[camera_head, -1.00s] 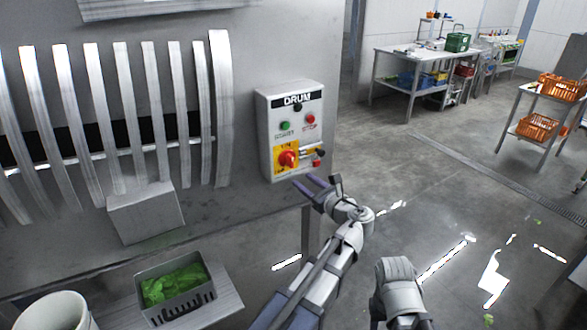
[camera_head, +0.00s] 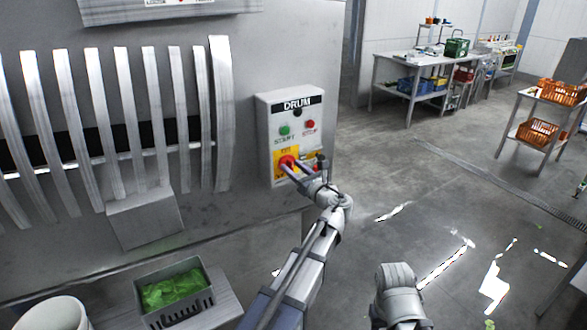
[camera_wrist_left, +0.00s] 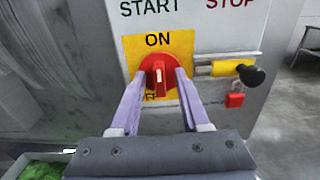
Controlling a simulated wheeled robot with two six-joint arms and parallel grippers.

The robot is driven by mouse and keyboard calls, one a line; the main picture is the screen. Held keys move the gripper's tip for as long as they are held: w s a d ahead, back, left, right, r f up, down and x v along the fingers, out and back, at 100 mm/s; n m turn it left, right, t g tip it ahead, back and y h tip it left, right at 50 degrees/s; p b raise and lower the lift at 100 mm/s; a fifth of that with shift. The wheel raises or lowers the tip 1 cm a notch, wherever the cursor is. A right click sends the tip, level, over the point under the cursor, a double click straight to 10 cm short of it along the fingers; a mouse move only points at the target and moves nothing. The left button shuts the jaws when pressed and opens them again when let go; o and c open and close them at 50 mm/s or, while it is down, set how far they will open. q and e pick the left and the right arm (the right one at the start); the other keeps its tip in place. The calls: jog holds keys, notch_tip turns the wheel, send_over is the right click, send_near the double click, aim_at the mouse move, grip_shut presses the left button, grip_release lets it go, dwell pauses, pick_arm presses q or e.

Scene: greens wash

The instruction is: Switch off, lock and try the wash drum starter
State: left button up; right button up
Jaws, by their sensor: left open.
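The grey drum starter box (camera_head: 274,112) hangs on the machine wall, with a green START button (camera_head: 284,130) and a red STOP button (camera_head: 310,124). Below them, a red rotary switch (camera_wrist_left: 157,77) sits on a yellow plate (camera_wrist_left: 181,44) marked ON; its white pointer stands upright toward ON. My left gripper (camera_wrist_left: 160,88) is open, its two purple fingers on either side of the red knob. A black-knobbed lever (camera_wrist_left: 250,75) and a small red padlock (camera_wrist_left: 234,99) are right of the switch. My right gripper is out of frame.
A grey crate of greens (camera_head: 203,295) stands below the machine, beside a white bucket (camera_head: 52,314). A metal table (camera_head: 404,60) and a rack with orange baskets (camera_head: 538,132) stand farther back right. The floor between is clear.

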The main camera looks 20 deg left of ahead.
pick_arm(q)
jog(key=shift+a, duration=0.1)
jog(key=shift+c, duration=0.3)
grip_shut()
